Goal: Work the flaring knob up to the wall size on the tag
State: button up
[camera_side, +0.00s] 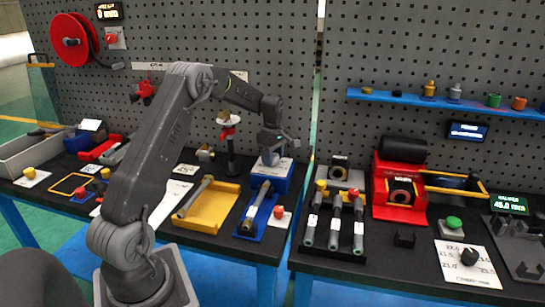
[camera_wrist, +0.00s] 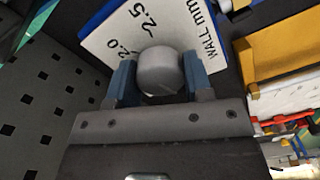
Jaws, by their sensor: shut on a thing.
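My gripper (camera_side: 271,150) points down over a blue block (camera_side: 271,181) at the centre of the bench. In the wrist view my gripper (camera_wrist: 160,80) has its two blue fingers on either side of a round grey knob (camera_wrist: 160,66) and is shut on it. The knob stands over a white dial card (camera_wrist: 112,38) printed "WALL mm" with 2.0 and 2.5 visible; the rest is covered. A pointer mark on the knob cannot be made out. A tube (camera_side: 260,199) with a white tag (camera_side: 251,212) lies in a blue holder in front; its writing is too small to read.
A yellow tray (camera_side: 217,217) with a grey tube is left of the blue holder. A red button (camera_side: 279,212) is to its right, then a rack of several tagged tubes (camera_side: 334,222). A red machine (camera_side: 399,186) stands farther right. A pegboard rises behind.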

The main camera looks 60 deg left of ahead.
jog(key=shift+m, duration=0.3)
jog(key=m, duration=0.3)
jog(key=shift+m, duration=0.4)
jog(key=m, duration=0.4)
jog(key=shift+m, duration=0.3)
jog(key=m, duration=0.8)
jog(key=shift+r+m, duration=0.1)
jog(key=shift+m, duration=0.4)
jog(key=o, duration=0.9)
